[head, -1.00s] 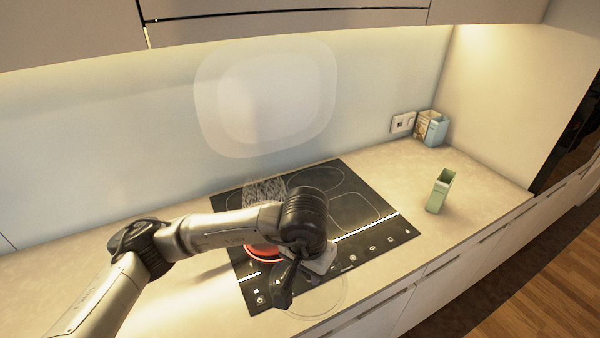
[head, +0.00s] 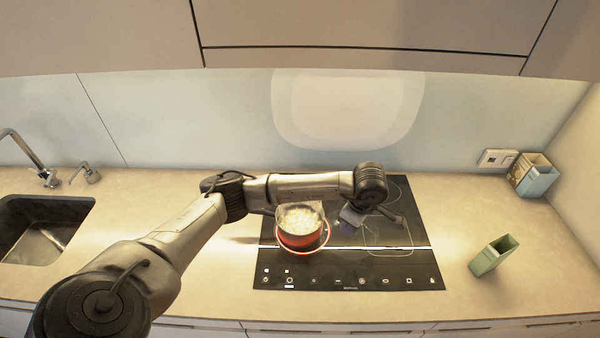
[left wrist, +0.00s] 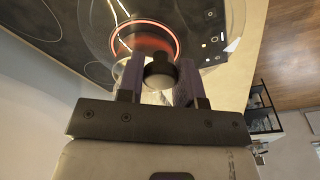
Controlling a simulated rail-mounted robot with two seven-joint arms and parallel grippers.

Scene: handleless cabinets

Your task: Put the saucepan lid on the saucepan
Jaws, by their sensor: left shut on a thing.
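In the left wrist view the left gripper (left wrist: 158,84) is shut on the dark knob of the clear glass saucepan lid (left wrist: 205,50). A red glowing ring shows through the glass. The lid's outline is hard to make out in the head view, so its exact gap to the saucepan cannot be told. My right gripper is not in view.
The black hob (head: 345,270) has touch controls along its front. A sink (head: 40,230) is at the left. Wall cabinets hang above. The counter between sink and hob is clear.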

